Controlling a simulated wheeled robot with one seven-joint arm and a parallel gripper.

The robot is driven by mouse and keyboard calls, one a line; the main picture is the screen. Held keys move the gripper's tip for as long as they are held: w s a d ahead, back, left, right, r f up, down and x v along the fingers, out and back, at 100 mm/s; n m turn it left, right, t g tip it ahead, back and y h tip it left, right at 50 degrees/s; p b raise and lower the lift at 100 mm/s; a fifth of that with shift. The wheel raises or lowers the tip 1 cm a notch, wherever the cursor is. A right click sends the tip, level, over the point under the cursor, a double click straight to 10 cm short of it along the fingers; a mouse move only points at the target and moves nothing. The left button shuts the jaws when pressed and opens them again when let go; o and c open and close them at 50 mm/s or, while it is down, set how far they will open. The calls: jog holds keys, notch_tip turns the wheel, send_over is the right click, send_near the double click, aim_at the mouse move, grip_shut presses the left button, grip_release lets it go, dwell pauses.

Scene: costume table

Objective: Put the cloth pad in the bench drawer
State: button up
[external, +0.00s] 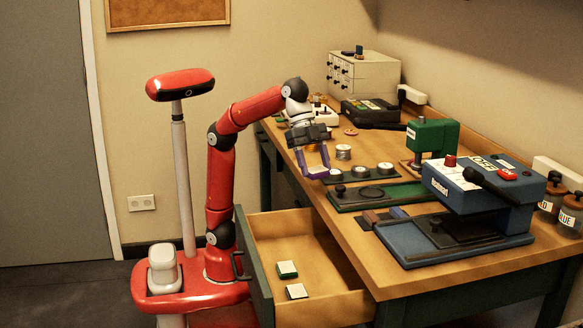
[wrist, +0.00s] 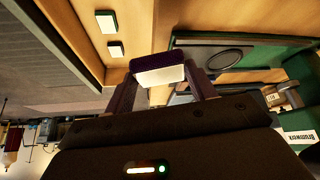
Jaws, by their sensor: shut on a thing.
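My gripper (external: 314,172) is over the near edge of the bench, beside the black strip of round tins, with its fingers pointing down. In the wrist view it is shut on a small block with a pale face and dark purple edge, which looks like the cloth pad (wrist: 160,76). The bench drawer (external: 262,226) is pulled open, below and in front of my gripper. It also shows at the upper left of the wrist view (wrist: 133,22).
A black strip with round tins (external: 350,177), a green plate tool (external: 385,194), a blue machine (external: 475,190) and a green press (external: 432,136) stand on the bench (external: 445,265). A small drawer cabinet (external: 375,78) is at the back. Much of the drawer floor is clear.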

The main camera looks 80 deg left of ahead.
jog(key=s+d+f+m+g+b, duration=0.1)
jog(key=s+d+f+m+g, duration=0.15)
jog(key=s, duration=0.85)
jog(key=b, duration=0.4)
send_over(281, 259)
jog(key=a, duration=0.2)
jog(key=shift+m+t, duration=0.35)
jog(key=shift+m, duration=0.1)
notch_tip(281, 259, down, 16)
jog(key=shift+r, duration=0.2)
jog(key=shift+f+b, duration=0.45)
jog(key=shift+f, duration=1.7)
jog(key=shift+f, duration=0.15)
jog(key=shift+f, duration=0.15)
jog(key=o, duration=1)
